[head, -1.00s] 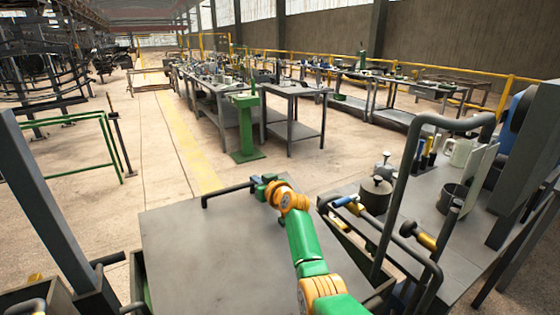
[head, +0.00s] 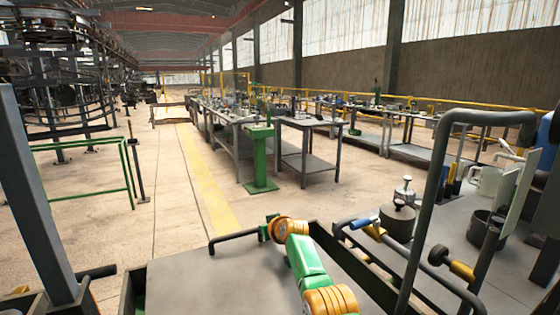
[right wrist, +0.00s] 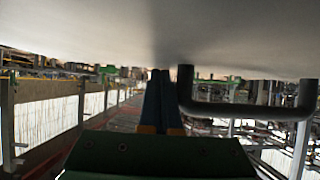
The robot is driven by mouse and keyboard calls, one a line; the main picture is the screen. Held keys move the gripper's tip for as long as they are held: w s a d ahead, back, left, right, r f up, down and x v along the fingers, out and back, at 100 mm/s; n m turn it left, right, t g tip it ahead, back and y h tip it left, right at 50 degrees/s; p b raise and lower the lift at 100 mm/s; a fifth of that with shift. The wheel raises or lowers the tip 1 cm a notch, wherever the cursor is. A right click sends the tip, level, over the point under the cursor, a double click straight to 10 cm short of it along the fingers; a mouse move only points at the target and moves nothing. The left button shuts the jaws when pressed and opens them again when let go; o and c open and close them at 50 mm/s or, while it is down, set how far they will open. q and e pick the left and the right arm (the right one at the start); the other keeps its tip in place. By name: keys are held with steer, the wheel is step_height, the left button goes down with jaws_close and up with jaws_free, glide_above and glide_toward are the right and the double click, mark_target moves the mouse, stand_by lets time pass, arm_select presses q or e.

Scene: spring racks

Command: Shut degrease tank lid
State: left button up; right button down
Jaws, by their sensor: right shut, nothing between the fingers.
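The degrease tank lid (head: 215,285) is a flat grey plate at the bottom of the head view. A dark bar handle (head: 232,236) stands at its far edge. The lid looks near level, with dark tank walls (head: 345,262) beside it; I cannot tell whether it rests on the rim. My right gripper (head: 268,228) reaches over the lid to the handle's right end. In the right wrist view, which is upside down, its blue fingers (right wrist: 160,75) are shut and empty, close against the lid (right wrist: 120,30) and beside the handle (right wrist: 250,106). My left gripper is out of view.
A tall bent grey pipe frame (head: 430,190) rises at right, before a bench with a round pot (head: 397,222), jugs and tools. A grey post (head: 35,200) stands at left. Beyond are open floor, a green pedestal (head: 261,160) and work tables.

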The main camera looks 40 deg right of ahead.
steer(key=shift+a+f, duration=0.1)
steer(key=shift+f, duration=0.05)
step_height(320, 180, up, 5)
steer(key=p, duration=0.5)
steer(key=shift+w+f, duration=0.1)
steer(key=shift+f, duration=0.05)
steer(key=shift+s+r, duration=0.2)
steer(key=shift+s, duration=0.05)
steer(key=shift+p+v, duration=0.8)
steer(key=shift+v, duration=0.15)
steer(key=s+a+r, duration=0.1)
steer(key=s+r, duration=0.4)
steer(key=shift+a, duration=0.2)
